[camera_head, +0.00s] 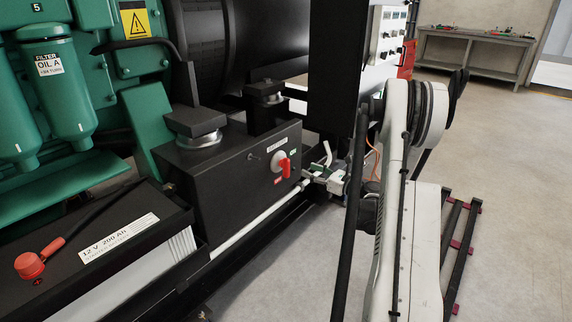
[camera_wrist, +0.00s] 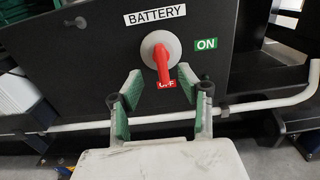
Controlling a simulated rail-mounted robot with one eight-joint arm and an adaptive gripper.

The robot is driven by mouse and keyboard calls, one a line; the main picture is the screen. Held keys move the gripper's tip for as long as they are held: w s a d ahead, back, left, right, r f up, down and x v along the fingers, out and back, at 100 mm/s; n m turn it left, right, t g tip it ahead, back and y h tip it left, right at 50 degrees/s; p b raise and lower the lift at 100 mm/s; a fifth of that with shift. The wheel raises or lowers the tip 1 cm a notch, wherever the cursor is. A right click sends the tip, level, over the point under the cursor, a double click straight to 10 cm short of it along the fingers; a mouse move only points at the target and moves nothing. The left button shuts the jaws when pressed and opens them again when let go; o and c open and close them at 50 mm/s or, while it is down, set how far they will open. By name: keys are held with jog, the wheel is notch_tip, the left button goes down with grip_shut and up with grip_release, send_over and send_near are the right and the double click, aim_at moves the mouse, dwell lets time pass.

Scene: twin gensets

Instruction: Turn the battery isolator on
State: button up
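The battery isolator is a red handle (camera_wrist: 163,64) on a pale round base on a black box, and it also shows in the head view (camera_head: 284,166). The handle points down toward the red OFF label (camera_wrist: 167,85). A green ON label (camera_wrist: 206,44) is to its right, and a BATTERY label (camera_wrist: 155,14) is above. My gripper (camera_wrist: 161,92) is open, with green-padded fingers on either side below the handle. In the head view my gripper (camera_head: 317,168) is to the right of the isolator, apart from the box. Nothing is between the fingertips that I can make out.
A white pipe (camera_head: 250,222) runs along the box below the isolator. A battery (camera_head: 110,260) with a red terminal cap stands at the lower left. A green engine (camera_head: 60,90) fills the upper left.

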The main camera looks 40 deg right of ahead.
aim_at(289, 162)
jog(key=w+b, duration=0.1)
jog(key=w, duration=0.2)
jog(key=w+a+b, duration=0.1)
jog(key=w, duration=0.3)
jog(key=w+a, duration=0.1)
jog(key=w, duration=0.3)
jog(key=shift+w+a+b, duration=0.15)
jog(key=shift+w+b, duration=0.1)
jog(key=shift+b, duration=0.15)
grip_shut()
